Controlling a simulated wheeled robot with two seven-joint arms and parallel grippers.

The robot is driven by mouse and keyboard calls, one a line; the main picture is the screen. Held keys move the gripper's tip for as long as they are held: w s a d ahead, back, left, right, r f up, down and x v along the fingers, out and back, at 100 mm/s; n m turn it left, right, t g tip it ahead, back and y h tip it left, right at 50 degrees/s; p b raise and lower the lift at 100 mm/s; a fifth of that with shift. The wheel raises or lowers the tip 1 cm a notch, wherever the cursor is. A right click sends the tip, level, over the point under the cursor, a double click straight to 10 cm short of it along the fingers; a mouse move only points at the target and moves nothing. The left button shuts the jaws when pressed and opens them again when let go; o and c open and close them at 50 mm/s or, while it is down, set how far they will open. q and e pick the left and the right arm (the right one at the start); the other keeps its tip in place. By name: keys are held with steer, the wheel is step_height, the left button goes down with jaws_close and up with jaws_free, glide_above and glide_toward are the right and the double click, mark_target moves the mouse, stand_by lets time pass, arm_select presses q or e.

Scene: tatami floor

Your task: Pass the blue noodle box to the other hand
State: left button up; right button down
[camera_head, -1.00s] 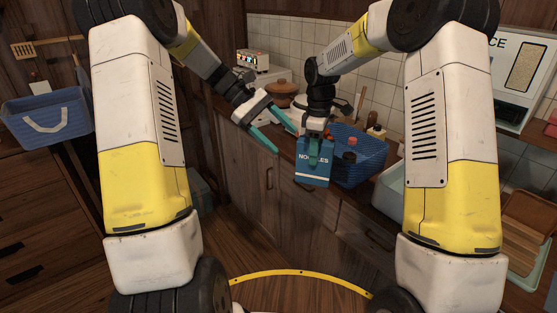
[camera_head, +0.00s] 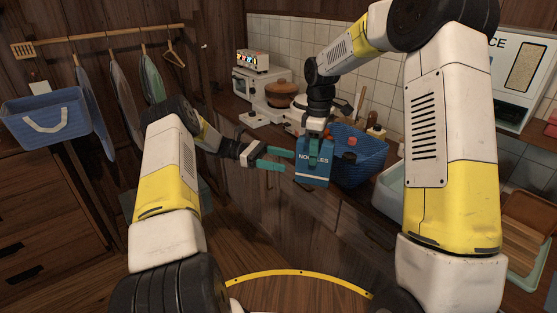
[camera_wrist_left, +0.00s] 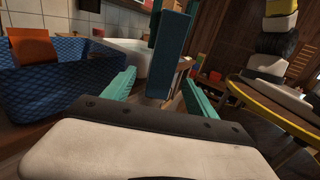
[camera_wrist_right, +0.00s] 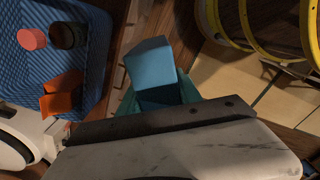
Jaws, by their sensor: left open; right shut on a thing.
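The blue noodle box (camera_head: 313,170), lettered "NOODLES", hangs in front of the counter in the head view. My right gripper (camera_head: 314,146) is shut on it from above. The box also shows between the right fingers in the right wrist view (camera_wrist_right: 156,68). My left gripper (camera_head: 284,160) is open and empty just left of the box, with its teal fingers pointing toward it. In the left wrist view the box (camera_wrist_left: 168,52) stands ahead of the gap between the open left fingers (camera_wrist_left: 155,88), apart from them.
A blue woven basket (camera_head: 362,165) with several items stands on the counter right behind the box. A brown pot (camera_head: 281,93) and a white appliance are at the back. A sink basin (camera_head: 388,190) lies to the right. A blue basket (camera_head: 45,118) is at far left.

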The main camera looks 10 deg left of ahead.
mark_target(320, 175)
arm_select(q)
steer(key=x, duration=1.1)
jaws_close()
arm_select(e)
steer(key=c, duration=0.7)
jaws_free()
steer(key=shift+r, duration=0.1)
